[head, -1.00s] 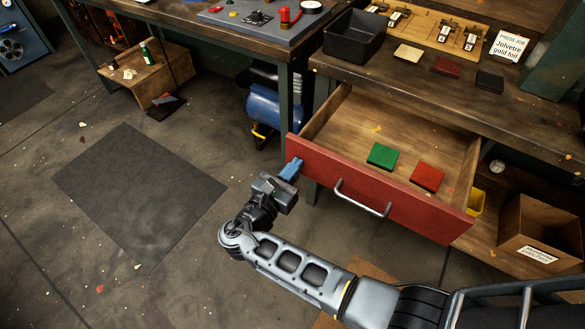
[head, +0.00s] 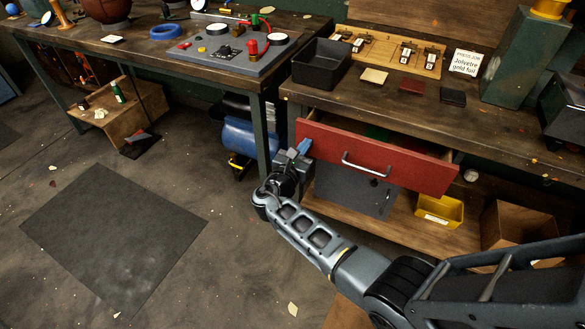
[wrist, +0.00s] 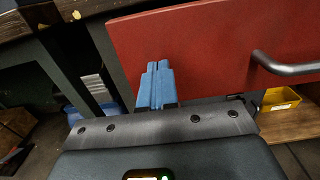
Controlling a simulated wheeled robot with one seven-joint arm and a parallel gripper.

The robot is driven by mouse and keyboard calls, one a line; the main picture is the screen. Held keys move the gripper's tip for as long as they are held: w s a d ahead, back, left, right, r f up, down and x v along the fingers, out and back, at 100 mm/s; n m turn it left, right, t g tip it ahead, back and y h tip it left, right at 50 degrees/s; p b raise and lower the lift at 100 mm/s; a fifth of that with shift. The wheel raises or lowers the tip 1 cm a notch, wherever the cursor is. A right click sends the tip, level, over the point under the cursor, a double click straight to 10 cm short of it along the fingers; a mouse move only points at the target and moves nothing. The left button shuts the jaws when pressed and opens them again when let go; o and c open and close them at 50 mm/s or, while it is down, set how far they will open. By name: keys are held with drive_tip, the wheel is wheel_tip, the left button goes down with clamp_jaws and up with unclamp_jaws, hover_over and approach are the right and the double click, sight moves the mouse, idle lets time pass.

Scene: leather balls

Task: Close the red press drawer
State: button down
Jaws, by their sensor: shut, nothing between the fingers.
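The red press drawer (head: 385,161) is under the right bench and stands partly out, with its right side wall showing behind the front. Its front has a metal bar handle (head: 365,168). A strip of green shows inside; the rest of the inside is hidden by the front. My gripper (head: 303,147) is at the left end of the red front, left of the handle. In the wrist view its blue fingers (wrist: 157,85) are together and empty, pointing at the red front (wrist: 195,50). I cannot tell whether the tips touch it.
Below the drawer are a grey panel (head: 352,188), a yellow bin (head: 440,211) and a cardboard box (head: 515,235). The bench top (head: 400,98) holds a black tray (head: 321,63). A blue tank (head: 246,137) stands left of my gripper. The floor around the dark mat (head: 115,235) is open.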

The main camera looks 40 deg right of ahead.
drive_tip(key=b+x, duration=0.2)
drive_tip(key=x, duration=0.5)
drive_tip(key=shift+d+f, duration=0.15)
drive_tip(key=shift+d, duration=0.05)
drive_tip(key=shift+w+d, duration=0.15)
drive_tip(key=shift+d, duration=0.15)
drive_tip(key=shift+w+d+r, duration=0.1)
drive_tip(key=shift+d+r, duration=0.1)
drive_tip(key=shift+r, duration=0.05)
drive_tip(key=shift+d+r, duration=0.1)
drive_tip(key=shift+d, duration=0.05)
